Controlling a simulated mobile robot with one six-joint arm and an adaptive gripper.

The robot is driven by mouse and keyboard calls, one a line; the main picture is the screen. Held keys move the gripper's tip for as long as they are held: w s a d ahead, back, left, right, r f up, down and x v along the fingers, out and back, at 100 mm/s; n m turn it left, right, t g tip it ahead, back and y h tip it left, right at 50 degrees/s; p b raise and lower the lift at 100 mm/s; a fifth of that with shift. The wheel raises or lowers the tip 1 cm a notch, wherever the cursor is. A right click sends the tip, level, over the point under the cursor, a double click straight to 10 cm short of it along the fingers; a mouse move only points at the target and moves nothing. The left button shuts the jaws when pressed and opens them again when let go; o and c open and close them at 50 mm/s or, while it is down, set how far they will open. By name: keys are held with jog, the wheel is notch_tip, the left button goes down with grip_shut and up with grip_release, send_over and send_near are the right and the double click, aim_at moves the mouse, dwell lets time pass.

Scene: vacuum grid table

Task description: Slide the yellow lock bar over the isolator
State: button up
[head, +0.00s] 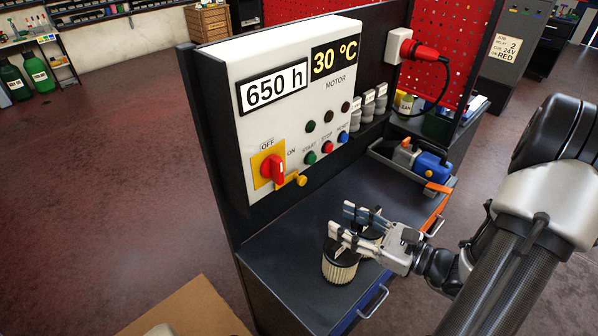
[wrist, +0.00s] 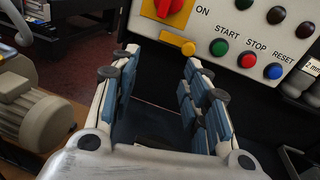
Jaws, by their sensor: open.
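The isolator (head: 272,169) is a red handle on a yellow plate, at the lower left of the white motor panel, beside OFF and ON marks. The yellow lock bar (head: 294,180) is a small bar with a rounded end at the lower right of the isolator. In the wrist view the lock bar (wrist: 178,42) lies just below the red isolator handle (wrist: 167,10). My gripper (head: 342,219) is open and empty, in front of the panel and lower than the lock bar.
Green START, red STOP and blue RESET buttons (head: 342,137) are right of the lock bar. Pleated round filters (head: 340,265) stand on the dark bench (head: 285,246) under my gripper. A tray with a blue pump (head: 431,164) is at the right.

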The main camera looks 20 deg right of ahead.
jog(key=d+m+t+h, duration=0.2)
jog(key=d+m, duration=0.1)
jog(key=b, duration=0.2)
send_near(304, 182)
jog(key=x, duration=0.9)
grip_shut()
dwell(0.4)
